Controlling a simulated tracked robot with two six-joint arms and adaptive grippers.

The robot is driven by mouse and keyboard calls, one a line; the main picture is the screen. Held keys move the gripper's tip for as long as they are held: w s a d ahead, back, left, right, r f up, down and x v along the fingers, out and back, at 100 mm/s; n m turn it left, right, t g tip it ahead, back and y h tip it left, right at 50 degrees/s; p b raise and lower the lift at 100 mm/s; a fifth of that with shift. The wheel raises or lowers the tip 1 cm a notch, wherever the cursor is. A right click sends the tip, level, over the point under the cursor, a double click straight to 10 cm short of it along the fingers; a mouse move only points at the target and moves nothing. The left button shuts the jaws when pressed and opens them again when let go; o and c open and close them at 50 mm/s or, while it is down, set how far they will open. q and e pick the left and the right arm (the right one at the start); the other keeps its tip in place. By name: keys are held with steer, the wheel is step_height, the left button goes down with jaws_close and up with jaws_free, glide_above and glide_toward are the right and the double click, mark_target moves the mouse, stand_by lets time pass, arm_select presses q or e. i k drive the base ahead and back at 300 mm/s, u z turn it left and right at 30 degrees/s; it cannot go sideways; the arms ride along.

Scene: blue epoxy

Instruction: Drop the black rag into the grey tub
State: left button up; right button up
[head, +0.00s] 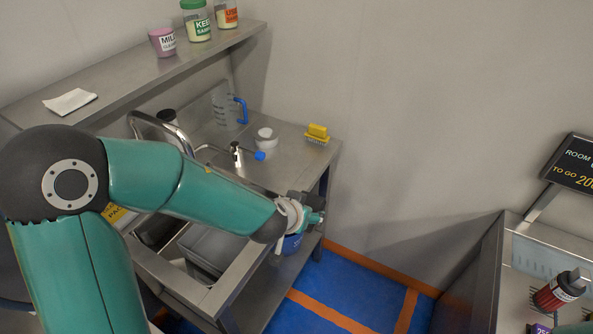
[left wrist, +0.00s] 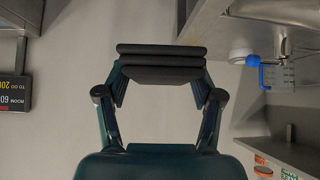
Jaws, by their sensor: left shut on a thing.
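The black rag (left wrist: 160,72) shows in the left wrist view as a dark folded stack between the fingers of my left gripper (left wrist: 161,90). The gripper is shut on it, with one finger at each side. In the head view my left gripper (head: 312,212) is held out past the sink counter's front edge, right of the grey tub, and the rag is hard to tell from the dark fingers there. The grey tub (head: 207,246) sits in the sink opening, partly hidden under my left arm. My right gripper is out of view.
Jars (head: 198,22) line the shelf above. A red bottle (head: 560,290) is on the right bench. Open floor (head: 335,290) lies between.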

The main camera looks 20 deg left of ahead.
mark_target(220, 250)
steer(key=z, duration=0.7)
steer(key=i, duration=0.95)
steer(key=u, duration=1.85)
steer(key=k, duration=0.85)
steer(key=u, duration=0.15)
steer(key=i, duration=0.75)
